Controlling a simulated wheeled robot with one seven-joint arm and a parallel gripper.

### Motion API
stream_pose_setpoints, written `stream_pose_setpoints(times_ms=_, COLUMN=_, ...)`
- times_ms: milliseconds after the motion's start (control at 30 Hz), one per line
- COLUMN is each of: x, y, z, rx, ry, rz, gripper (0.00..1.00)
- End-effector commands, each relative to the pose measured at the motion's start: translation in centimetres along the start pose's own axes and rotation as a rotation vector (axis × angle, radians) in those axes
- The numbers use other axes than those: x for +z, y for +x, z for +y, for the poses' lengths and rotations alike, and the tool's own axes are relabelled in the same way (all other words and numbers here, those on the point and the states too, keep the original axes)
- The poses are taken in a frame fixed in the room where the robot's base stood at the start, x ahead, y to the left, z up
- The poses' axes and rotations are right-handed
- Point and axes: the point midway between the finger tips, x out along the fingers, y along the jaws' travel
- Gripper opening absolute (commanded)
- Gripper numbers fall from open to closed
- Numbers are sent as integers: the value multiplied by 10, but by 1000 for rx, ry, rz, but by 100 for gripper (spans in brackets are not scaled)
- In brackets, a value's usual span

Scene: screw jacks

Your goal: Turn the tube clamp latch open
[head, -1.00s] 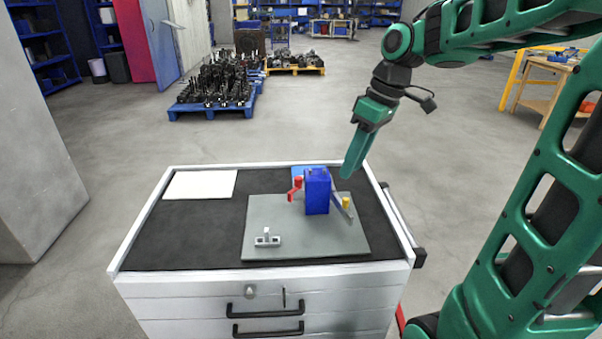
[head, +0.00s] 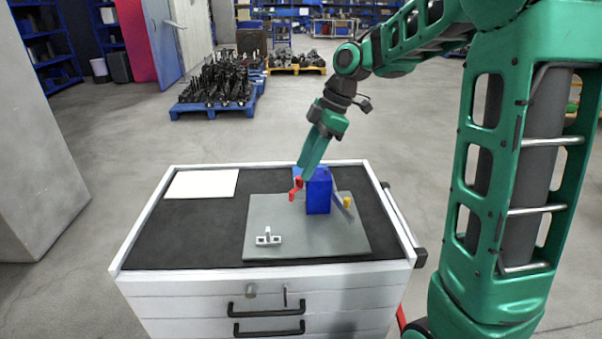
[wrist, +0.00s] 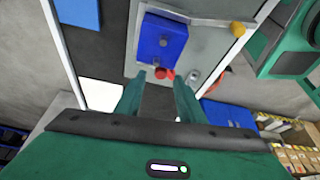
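A blue block (head: 318,194) stands upright on a grey plate (head: 270,215); it also shows in the wrist view (wrist: 162,40). A red lever (head: 296,187) sticks out at its left side, and its red end shows in the wrist view (wrist: 163,73). A grey bar with a yellow knob (head: 346,202) is at the block's right side. I cannot tell for certain which part is the latch. My gripper (head: 303,172) is over the block's back left side, close to the red lever. In the wrist view its two fingers (wrist: 160,84) are apart with nothing held; the red end lies just beyond and between the tips.
A small silver fixture (head: 268,238) stands on the plate's front left. A white sheet (head: 202,184) lies at the back left of the cabinet's black top (head: 190,230). The black top's left side is clear. Pallets with dark parts (head: 218,85) stand on the floor behind.

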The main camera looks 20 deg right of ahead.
Motion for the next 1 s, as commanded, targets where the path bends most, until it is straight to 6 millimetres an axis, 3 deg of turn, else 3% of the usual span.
stream_pose_setpoints(times_ms=200, x=0, y=25, z=0, rx=-1, ry=1, rz=0, gripper=35)
stream_pose_setpoints(times_ms=600, x=1, y=31, z=0, rx=1, ry=2, rz=-1, gripper=35)
stream_pose_setpoints(times_ms=767, x=1, y=31, z=0, rx=1, ry=2, rz=-1, gripper=0)
stream_pose_setpoints(times_ms=1000, x=0, y=30, z=0, rx=19, ry=40, rz=0, gripper=0)
